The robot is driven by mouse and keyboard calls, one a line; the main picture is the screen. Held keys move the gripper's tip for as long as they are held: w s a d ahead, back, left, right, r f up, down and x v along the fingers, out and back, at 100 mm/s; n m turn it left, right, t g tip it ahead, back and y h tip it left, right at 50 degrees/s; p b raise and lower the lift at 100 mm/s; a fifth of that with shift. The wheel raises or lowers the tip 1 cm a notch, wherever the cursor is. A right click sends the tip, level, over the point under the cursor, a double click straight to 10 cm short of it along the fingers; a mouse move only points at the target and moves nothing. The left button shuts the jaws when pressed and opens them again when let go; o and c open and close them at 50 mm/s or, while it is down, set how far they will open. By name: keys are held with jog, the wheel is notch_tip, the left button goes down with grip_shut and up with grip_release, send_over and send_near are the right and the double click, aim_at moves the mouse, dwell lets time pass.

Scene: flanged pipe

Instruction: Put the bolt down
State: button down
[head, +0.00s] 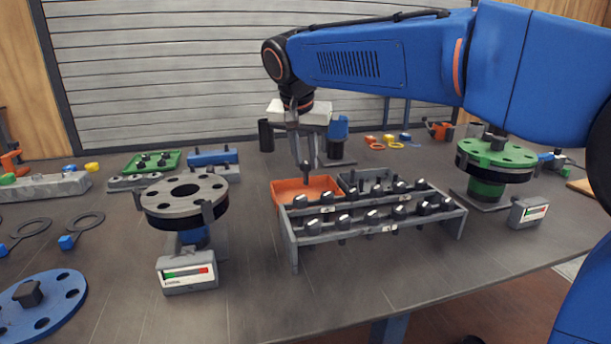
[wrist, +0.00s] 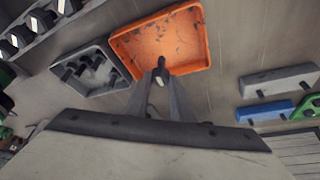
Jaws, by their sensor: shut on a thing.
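My gripper (head: 303,165) points down over the work table and is shut on a dark bolt (head: 305,170). The bolt hangs from the fingertips just above the orange tray (head: 284,189). In the wrist view the bolt (wrist: 160,68) shows between the fingers in front of the orange tray (wrist: 188,42). The tray's visible floor looks empty there. Whether the bolt touches the tray cannot be told.
A grey rack (head: 375,219) with several bolts stands in front of the tray. A grey bin (head: 366,178) with dark parts is to its right. A grey flange (head: 184,194) stands left, a green flange (head: 497,156) right.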

aim_at(305, 168)
jog(key=shift+f, duration=2.15)
jog(key=shift+f, duration=0.1)
jog(key=c, duration=1.5)
grip_release()
jog(key=shift+c, duration=0.2)
jog(key=v, duration=1.2)
jog(key=shift+s, duration=0.15)
